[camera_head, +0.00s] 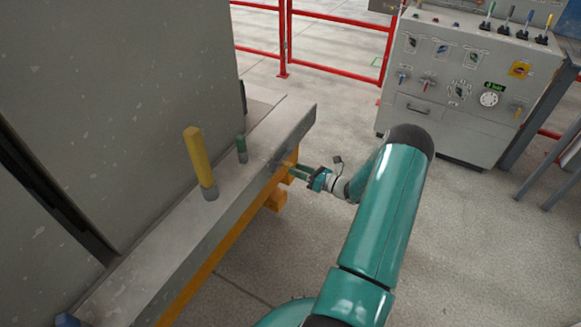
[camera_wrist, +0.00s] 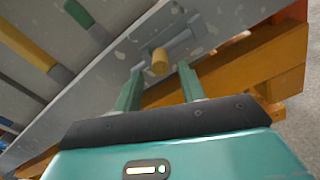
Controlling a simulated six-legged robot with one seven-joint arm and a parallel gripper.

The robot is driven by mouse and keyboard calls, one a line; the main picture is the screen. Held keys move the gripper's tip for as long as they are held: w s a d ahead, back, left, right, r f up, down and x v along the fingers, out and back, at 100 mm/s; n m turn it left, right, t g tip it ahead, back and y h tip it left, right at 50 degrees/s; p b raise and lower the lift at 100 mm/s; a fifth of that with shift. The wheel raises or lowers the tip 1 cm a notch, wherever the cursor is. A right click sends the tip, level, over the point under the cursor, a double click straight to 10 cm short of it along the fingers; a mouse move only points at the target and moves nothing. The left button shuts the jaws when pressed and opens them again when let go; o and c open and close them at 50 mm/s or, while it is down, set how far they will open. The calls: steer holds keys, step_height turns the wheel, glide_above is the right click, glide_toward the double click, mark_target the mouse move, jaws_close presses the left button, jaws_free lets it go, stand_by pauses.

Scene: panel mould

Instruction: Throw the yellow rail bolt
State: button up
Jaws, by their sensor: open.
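The yellow-tipped rail bolt (camera_wrist: 160,61) shows in the wrist view as a short stub on a grey bar, on the outer face of the grey rail (camera_head: 150,250). My gripper (camera_wrist: 161,72) is open, with one green finger on each side of the yellow tip in the picture. I cannot tell whether the fingers touch it or how deep they reach. In the head view my gripper (camera_head: 294,171) is at the rail's far end, beside its outer face. The bolt's yellow tip is hard to make out there.
A taller yellow post (camera_head: 198,160) and a short green post (camera_head: 241,148) stand on top of the rail, next to a large grey panel (camera_head: 120,80). Orange beams (camera_head: 276,197) lie under the rail. A control cabinet (camera_head: 455,85) and red railings (camera_head: 340,18) stand behind. Open floor lies right of the rail.

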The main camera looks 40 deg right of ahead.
mark_target(287, 162)
steer(key=shift+x, duration=1.9)
steer(key=shift+c, duration=0.2)
jaws_close()
